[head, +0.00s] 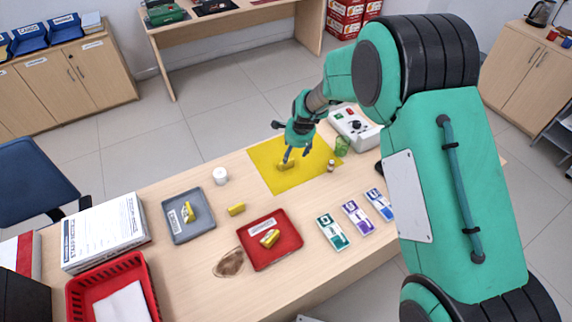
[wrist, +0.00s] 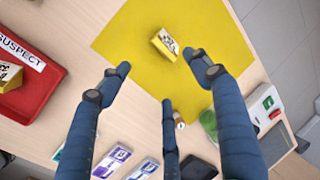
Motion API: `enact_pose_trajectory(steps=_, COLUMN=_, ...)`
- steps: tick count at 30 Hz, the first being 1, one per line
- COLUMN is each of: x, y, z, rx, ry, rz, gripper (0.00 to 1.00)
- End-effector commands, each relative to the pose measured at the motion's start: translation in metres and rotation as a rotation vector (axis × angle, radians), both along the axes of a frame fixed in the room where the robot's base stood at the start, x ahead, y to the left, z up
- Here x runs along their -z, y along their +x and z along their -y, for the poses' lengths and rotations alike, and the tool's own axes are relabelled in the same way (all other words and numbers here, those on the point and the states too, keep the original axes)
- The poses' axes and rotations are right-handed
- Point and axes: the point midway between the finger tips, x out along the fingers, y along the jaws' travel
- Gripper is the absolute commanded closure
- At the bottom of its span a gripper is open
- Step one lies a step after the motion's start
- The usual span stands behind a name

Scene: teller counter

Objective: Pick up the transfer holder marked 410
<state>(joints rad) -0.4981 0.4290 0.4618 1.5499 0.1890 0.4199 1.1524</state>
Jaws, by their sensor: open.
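A yellow holder (head: 287,166) lies on the yellow mat (head: 262,178). In the wrist view this holder (wrist: 165,44) shows a white label with dark characters that I cannot read for certain. My gripper (head: 293,156) is above the mat, close to that holder. In the wrist view my gripper (wrist: 162,75) has its fingers spread, with nothing between them, and the holder lies just beyond the fingertips. Similar yellow holders lie in the grey tray (head: 176,230), in the red tray (head: 287,253) and on the bare counter (head: 236,210). I cannot read which is marked 410.
Green, purple and blue cards (head: 356,218) lie nearer. A white cylinder (head: 220,176) stands left of the mat.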

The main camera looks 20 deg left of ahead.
Motion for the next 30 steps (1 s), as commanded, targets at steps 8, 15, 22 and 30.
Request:
enact_pose_trajectory(steps=8, x=0.009, y=0.001, z=-0.001, rx=0.000, ry=-0.001, rz=-0.001, gripper=0.36)
enact_pose_trajectory(steps=15, x=0.039, y=0.007, z=-0.007, rx=0.000, ry=-0.001, rz=-0.002, gripper=0.36)
enact_pose_trajectory(steps=22, x=0.070, y=0.015, z=-0.014, rx=0.000, ry=-0.001, rz=-0.001, gripper=0.36)
enact_pose_trajectory(steps=30, x=0.082, y=0.019, z=-0.018, rx=0.000, ry=0.000, rz=0.000, gripper=0.36)
